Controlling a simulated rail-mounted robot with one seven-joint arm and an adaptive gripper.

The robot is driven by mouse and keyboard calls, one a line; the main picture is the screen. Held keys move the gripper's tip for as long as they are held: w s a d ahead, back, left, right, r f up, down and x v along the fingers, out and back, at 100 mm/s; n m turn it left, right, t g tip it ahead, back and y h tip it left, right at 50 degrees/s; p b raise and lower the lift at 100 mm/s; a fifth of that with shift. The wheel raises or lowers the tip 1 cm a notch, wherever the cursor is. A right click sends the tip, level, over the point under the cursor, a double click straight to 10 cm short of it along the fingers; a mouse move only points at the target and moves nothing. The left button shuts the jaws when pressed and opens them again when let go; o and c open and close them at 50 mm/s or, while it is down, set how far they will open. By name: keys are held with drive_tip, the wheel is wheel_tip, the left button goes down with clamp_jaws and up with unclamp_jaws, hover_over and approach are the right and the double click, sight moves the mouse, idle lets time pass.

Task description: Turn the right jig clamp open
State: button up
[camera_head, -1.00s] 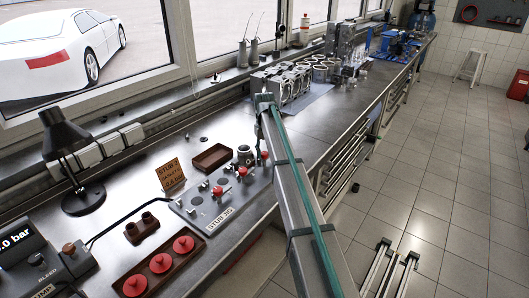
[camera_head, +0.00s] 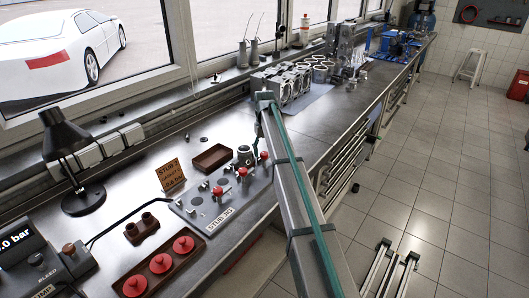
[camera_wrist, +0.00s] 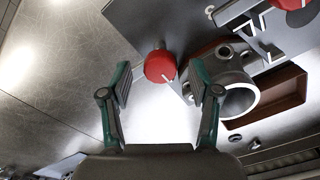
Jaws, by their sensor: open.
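The stub jig (camera_head: 190,209) is a grey plate on the bench, with several red-topped knobs along it. The rightmost red knob (camera_head: 264,155) is at the plate's right end, just below my gripper in the head view. The fingers are open, with visible gaps on both sides of the knob. A grey metal cylinder part (camera_wrist: 241,92) stands close beside the right finger. Another red knob (camera_wrist: 290,3) is at the top right.
A brown tray (camera_head: 212,158) lies behind the jig, beside a sign (camera_head: 171,175). A tray with red discs (camera_head: 161,263) is in front. The engine block (camera_head: 283,82) stands farther along. Bare bench lies left of the knob in the wrist view.

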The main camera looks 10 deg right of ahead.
sight(264, 153)
wheel_tip(264, 153, up, 11)
idle(0.4)
drive_tip(key=shift+r, duration=0.1)
